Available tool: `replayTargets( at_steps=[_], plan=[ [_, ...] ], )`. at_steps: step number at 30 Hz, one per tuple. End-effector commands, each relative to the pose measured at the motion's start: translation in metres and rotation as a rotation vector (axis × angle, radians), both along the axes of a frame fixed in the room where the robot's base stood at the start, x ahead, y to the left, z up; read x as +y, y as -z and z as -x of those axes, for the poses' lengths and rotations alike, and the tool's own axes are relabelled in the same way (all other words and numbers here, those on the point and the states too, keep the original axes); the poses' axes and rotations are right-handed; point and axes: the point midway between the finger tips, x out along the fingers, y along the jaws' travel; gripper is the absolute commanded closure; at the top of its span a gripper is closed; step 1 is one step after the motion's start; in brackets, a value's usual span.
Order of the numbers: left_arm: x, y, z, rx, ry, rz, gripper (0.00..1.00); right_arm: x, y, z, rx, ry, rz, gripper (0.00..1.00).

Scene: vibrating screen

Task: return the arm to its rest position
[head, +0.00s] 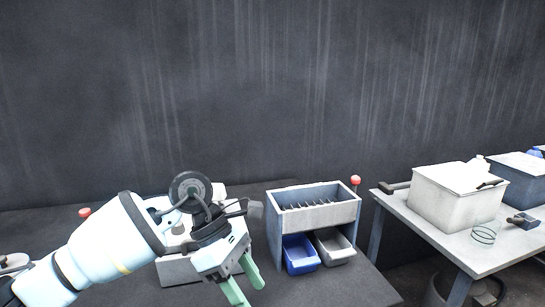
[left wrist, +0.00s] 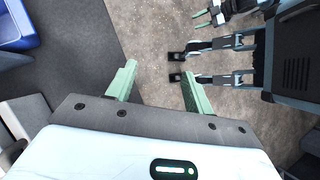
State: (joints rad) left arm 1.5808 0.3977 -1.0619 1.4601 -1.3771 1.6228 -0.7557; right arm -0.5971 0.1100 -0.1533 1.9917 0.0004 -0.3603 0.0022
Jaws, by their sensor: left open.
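My left arm comes in from the left in the head view and reaches over the dark table. Its gripper (head: 243,284) hangs fingers down in front of and to the left of the screen unit (head: 317,212). Its two green fingers are apart with nothing between them, and the left wrist view shows the same open gripper (left wrist: 158,84) above the floor, beyond the table edge. A small pale green piece at the top of the left wrist view (left wrist: 203,18) looks like part of my right gripper; its jaws cannot be made out.
Under the screen unit are a blue bin (head: 300,254) and a grey bin (head: 334,247). A grey box partly shows behind my arm. To the right, a lighter table (head: 440,238) holds a white container (head: 455,198), a blue-grey container (head: 520,178) and a wire basket (head: 484,235).

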Motion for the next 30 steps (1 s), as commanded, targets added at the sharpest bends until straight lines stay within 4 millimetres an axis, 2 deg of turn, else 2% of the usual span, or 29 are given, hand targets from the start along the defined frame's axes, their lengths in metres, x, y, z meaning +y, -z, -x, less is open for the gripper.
replayTargets(
  at_steps=[1,6,10,14,19,23,26,30],
  plan=[
    [-0.016,0.010,0.013,0.067,-0.015,0.082,0.48,0.000,-0.002,-0.002,-0.005,0.000,0.001,0.64],
    [-0.061,0.021,0.048,0.308,-0.120,0.358,0.48,0.000,-0.005,-0.002,-0.007,0.000,0.001,0.64],
    [-0.084,0.019,0.066,0.514,-0.232,0.552,0.48,-0.001,-0.006,-0.001,-0.006,-0.001,0.003,0.64],
    [-0.095,0.015,0.075,0.735,-0.367,0.729,0.48,-0.002,-0.007,0.002,-0.003,-0.004,0.006,0.64],
    [-0.092,0.016,0.074,1.041,-0.578,0.931,0.48,-0.003,-0.010,0.001,-0.007,-0.007,0.008,0.64],
    [-0.078,0.026,0.067,1.281,-0.762,1.064,0.48,-0.004,-0.013,-0.002,-0.014,-0.009,0.010,0.64],
    [-0.062,0.042,0.061,1.468,-0.915,1.153,0.48,-0.004,-0.015,-0.004,-0.021,-0.008,0.009,0.64],
    [-0.032,0.076,0.056,1.731,-1.146,1.257,0.48,-0.004,-0.019,-0.008,-0.031,-0.008,0.010,0.64]
  ],
)
